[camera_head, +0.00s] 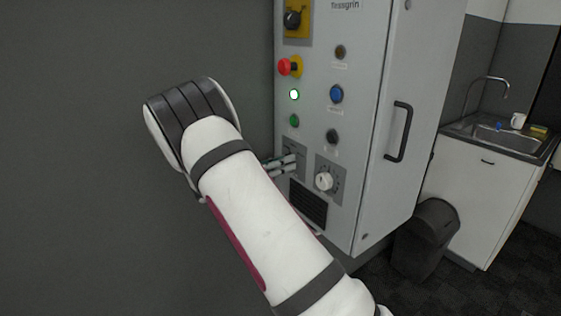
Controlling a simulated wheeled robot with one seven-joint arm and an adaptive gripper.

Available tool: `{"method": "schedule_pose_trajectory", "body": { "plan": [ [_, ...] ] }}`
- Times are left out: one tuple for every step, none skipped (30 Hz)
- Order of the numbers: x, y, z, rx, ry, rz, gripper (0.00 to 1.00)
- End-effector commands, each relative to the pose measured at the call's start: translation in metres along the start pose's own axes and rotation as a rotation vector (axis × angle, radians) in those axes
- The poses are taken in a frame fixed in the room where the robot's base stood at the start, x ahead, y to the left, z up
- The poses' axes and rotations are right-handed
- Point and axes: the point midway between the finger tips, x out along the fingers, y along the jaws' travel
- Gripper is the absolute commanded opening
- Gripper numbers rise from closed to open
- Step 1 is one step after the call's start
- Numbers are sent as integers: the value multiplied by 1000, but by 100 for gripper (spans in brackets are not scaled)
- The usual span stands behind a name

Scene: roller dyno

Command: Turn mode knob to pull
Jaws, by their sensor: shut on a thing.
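My gripper (285,164) reaches the lower left of the grey control cabinet, its fingers at a small dark plate (291,148). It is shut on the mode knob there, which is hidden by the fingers. The knob's pointing direction and the plate's labels cannot be read. A second, white knob (323,181) sits on its own plate just to the right, apart from the gripper.
On the cabinet (362,60) are a red button (289,67), a lit green lamp (294,95), a blue button (336,94), a black rotary switch (293,19) and a door handle (399,131). A bin (424,238) and sink unit (475,199) stand right.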

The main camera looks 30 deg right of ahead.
Motion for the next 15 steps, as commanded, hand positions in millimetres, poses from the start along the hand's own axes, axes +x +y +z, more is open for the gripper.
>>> {"method": "schedule_pose_trajectory", "body": {
  "plan": [
    [-1,2,1,10,-1,5,1],
    [-1,2,1,18,-2,5,1],
    [-1,2,1,33,-2,5,1],
    [-1,2,1,44,-2,5,1],
    [0,2,1,58,-2,6,1],
    [-1,2,1,79,-2,6,1],
    [-1,2,1,97,-2,7,1],
    [-1,3,1,116,-2,7,1],
    [-1,3,1,144,-2,8,1],
    [-1,3,1,167,-2,8,1],
    [-1,3,1,190,-2,8,1],
    [-1,3,1,223,-2,8,1],
    [-1,3,1,249,-1,8,1],
    [-1,3,1,275,-2,8,1],
    [-1,3,2,310,-2,8,1]
  ]
}}
